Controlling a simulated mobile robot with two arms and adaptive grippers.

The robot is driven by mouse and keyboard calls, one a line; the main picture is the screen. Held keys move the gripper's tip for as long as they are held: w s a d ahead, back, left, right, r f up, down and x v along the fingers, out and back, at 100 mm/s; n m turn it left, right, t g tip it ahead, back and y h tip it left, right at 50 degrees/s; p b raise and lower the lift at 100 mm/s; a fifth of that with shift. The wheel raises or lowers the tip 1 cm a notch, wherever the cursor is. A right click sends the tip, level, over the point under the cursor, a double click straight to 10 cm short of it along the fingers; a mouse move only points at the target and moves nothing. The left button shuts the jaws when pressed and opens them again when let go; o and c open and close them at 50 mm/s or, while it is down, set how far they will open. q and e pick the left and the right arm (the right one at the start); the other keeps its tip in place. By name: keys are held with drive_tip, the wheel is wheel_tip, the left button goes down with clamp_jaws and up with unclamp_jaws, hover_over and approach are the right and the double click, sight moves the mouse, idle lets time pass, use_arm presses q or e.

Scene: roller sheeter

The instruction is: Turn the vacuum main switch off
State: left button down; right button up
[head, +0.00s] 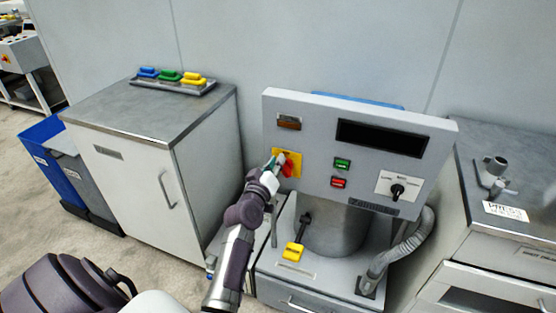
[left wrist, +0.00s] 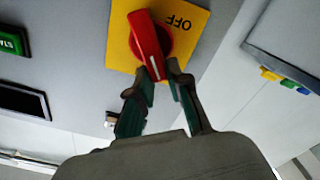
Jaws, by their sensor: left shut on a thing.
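The vacuum main switch is a red rotary handle (head: 288,169) on a yellow plate (head: 296,157) at the left of the grey machine's front panel. In the left wrist view the red handle (left wrist: 149,40) sits slightly tilted on the yellow plate (left wrist: 187,42), and the word OFF reads upside down beside it. My left gripper (head: 277,163) is at the switch. Its fingers (left wrist: 157,80) close around the free end of the handle in the left wrist view. My right gripper is not in view.
The panel (head: 365,109) also carries a green button (head: 342,163), a red button (head: 338,182), a black selector knob (head: 397,191) and a dark display (head: 382,138). A yellow pedal-like part (head: 292,252) is below. A cabinet (head: 150,120) stands left, a counter (head: 510,150) right.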

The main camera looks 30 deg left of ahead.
use_arm(q)
drive_tip(key=n, duration=0.3)
drive_tip(key=f+n, duration=0.1)
drive_tip(key=n, duration=0.3)
drive_tip(key=a+f+n, duration=0.1)
drive_tip(key=n, duration=0.2)
drive_tip(key=shift+f+n+p, duration=0.2)
drive_tip(key=shift+n+p, duration=0.1)
drive_tip(key=shift+p, duration=0.1)
idle(0.3)
drive_tip(key=c, duration=1.2)
unclamp_jaws()
drive_tip(key=shift+d, duration=0.1)
drive_tip(key=shift+o, duration=0.5)
drive_tip(key=shift+w, duration=0.1)
drive_tip(key=v, duration=1.2)
drive_tip(key=shift+f, duration=0.15)
